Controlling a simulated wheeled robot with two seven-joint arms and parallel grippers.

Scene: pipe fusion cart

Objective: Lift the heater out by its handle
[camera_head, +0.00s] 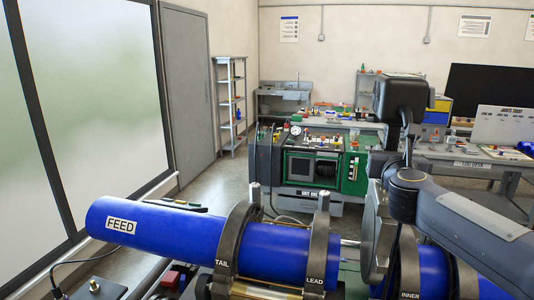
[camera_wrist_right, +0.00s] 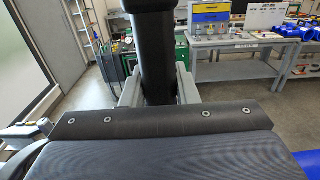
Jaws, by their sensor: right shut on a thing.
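My right arm comes in from the right in the head view, and its gripper (camera_head: 388,160) is partly hidden by its own links. In the right wrist view the two grey fingers (camera_wrist_right: 158,90) are shut on a black upright handle (camera_wrist_right: 154,42). The heater (camera_head: 373,232) shows in the head view as a dark grey, edge-on plate, partly behind my arm. It stands between the LEAD clamp (camera_head: 319,250) and the INNER clamp (camera_head: 408,270). I cannot tell whether it touches the pipe ends. My left gripper is not in view.
The blue FEED pipe (camera_head: 155,226) runs through the TAIL clamp (camera_head: 232,255) and the LEAD clamp. Another blue pipe (camera_head: 435,272) lies at right under my forearm. A green machine (camera_head: 318,170) and workbenches (camera_head: 465,155) stand behind. Floor shows at left.

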